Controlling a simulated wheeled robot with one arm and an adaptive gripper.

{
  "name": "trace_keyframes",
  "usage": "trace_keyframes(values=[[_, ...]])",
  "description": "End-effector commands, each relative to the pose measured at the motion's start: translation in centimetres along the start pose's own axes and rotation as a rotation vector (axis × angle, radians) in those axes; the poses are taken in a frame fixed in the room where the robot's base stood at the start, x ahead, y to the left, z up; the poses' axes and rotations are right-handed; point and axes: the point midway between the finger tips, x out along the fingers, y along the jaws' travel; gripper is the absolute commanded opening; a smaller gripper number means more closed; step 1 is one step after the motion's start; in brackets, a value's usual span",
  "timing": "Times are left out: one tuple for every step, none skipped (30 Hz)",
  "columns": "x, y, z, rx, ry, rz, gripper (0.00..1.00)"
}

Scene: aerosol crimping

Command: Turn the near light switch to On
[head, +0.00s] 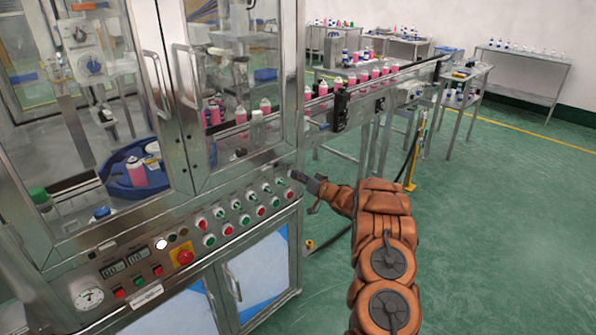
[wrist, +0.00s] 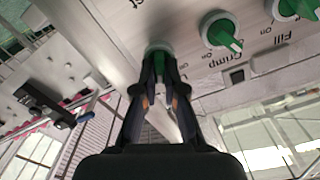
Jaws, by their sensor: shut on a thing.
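In the head view, my gripper (head: 298,176) is at the right end of the machine's control panel (head: 200,222). In the wrist view, its two fingers (wrist: 160,62) are closed around a green rotary switch (wrist: 157,48) at the panel's edge. The fingers hide most of this switch, so its pointer direction cannot be told. Its own label is not readable. Beside it stand a green switch marked Crimp (wrist: 221,33) and another green switch near the word Fill (wrist: 292,8), both with On marks.
The panel also carries a red emergency button (head: 184,257), several push buttons and a gauge (head: 89,298). Glass doors with handles (head: 187,76) are above. A conveyor with pink bottles (head: 363,77) runs behind my arm. The green floor at right is clear.

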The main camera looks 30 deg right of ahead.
Motion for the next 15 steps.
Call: trace_keyframes(values=[[-0.03,-0.03,-0.24,0.017,0.001,0.001,0.00],[-0.03,0.00,-0.22,0.028,0.001,0.001,0.00],[-0.04,0.03,-0.19,0.040,0.001,0.001,0.00],[-0.04,0.05,-0.17,0.048,0.001,0.001,0.00],[-0.04,0.07,-0.15,0.056,0.001,0.001,0.00],[-0.05,0.09,-0.12,0.064,0.002,0.001,0.00],[-0.05,0.11,-0.10,0.069,0.002,0.001,0.00],[-0.05,0.12,-0.09,0.073,0.002,0.001,0.00],[-0.06,0.14,-0.06,0.077,0.002,0.001,0.00],[-0.05,0.14,-0.05,0.080,0.002,0.001,0.00],[-0.06,0.16,-0.04,0.082,0.002,0.001,0.00],[-0.06,0.16,-0.03,0.084,0.002,0.001,0.00],[-0.06,0.16,-0.03,0.084,0.002,0.001,0.00],[-0.06,0.16,-0.03,0.085,0.002,0.001,0.00],[-0.06,0.17,-0.02,0.085,0.002,0.001,0.00]])
